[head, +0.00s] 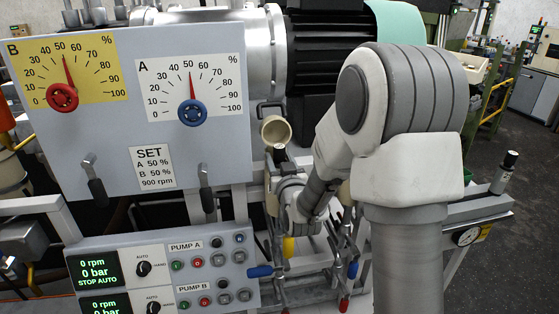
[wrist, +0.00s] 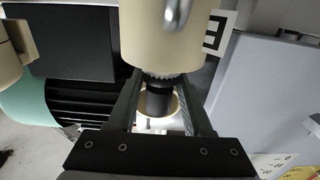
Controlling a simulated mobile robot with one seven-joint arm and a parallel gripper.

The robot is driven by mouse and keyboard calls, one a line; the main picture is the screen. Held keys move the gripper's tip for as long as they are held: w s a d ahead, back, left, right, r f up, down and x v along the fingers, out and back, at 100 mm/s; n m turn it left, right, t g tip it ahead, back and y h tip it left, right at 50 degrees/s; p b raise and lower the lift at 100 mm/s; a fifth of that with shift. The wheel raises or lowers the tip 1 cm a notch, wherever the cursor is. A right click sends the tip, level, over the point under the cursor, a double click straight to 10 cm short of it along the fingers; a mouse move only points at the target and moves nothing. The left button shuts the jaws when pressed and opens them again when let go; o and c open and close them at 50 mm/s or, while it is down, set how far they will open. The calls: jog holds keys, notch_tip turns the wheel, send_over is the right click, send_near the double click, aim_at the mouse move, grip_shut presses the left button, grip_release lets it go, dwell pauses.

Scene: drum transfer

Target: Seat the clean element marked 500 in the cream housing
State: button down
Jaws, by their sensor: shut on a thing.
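My gripper (wrist: 160,92) is shut on a dark cylindrical piece (wrist: 158,102) in the wrist view, probably an end of the element. A pale, scalloped edge shows just beyond it, against the lower rim of a cream cylinder (wrist: 160,42), which looks like the housing and has a metal handle. I cannot tell whether the element is inside it or how deep. The mark 500 cannot be seen. In the head view a cream cylinder (head: 276,130) stands just above my gripper (head: 279,162), beside a dark handle. My arm hides much of that area.
A grey panel (head: 125,140) with two dials stands left of my gripper. The pump control box (head: 160,270) is below it. A black finned motor (head: 330,60) is behind. Blue and red handled levers (head: 352,269) hang near my wrist. Another cream part (wrist: 8,55) shows at the wrist view's left edge.

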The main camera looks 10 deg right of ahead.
jog(key=shift+f+b, duration=0.2)
jog(key=shift+b, duration=0.1)
jog(key=shift+c, duration=1.6)
grip_release()
